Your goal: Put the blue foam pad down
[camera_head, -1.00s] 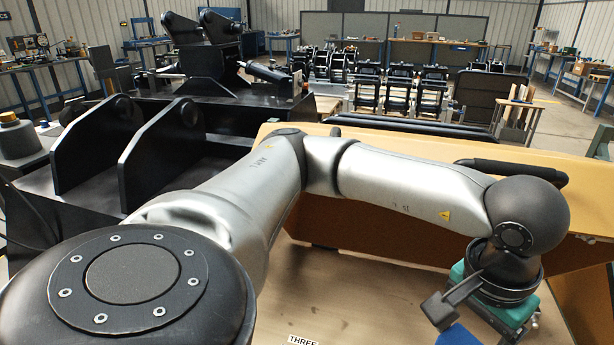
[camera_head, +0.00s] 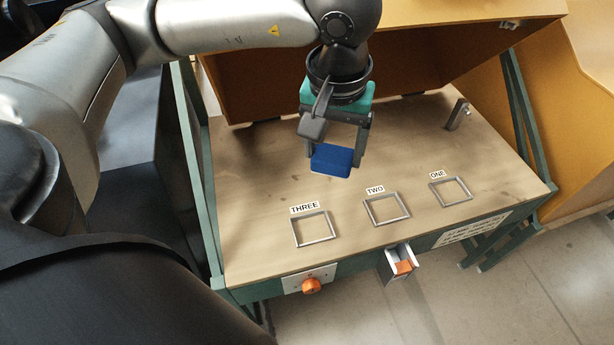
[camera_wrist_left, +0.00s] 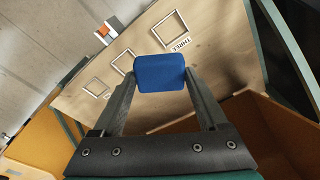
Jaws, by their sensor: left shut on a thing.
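The blue foam pad (camera_head: 332,160) is held between the fingers of my left gripper (camera_head: 335,150), above the wooden table top (camera_head: 260,170). The pad also shows in the left wrist view (camera_wrist_left: 160,72), between the two fingertips of my left gripper (camera_wrist_left: 160,80). In the head view it hangs behind the label THREE and the label TWO, clear of the square frames as far as I can tell. My right gripper is not in view.
Three empty square metal frames lie along the table front: THREE (camera_head: 314,229), TWO (camera_head: 386,208) and ONE (camera_head: 450,191). A metal bracket (camera_head: 457,114) stands at the back right.

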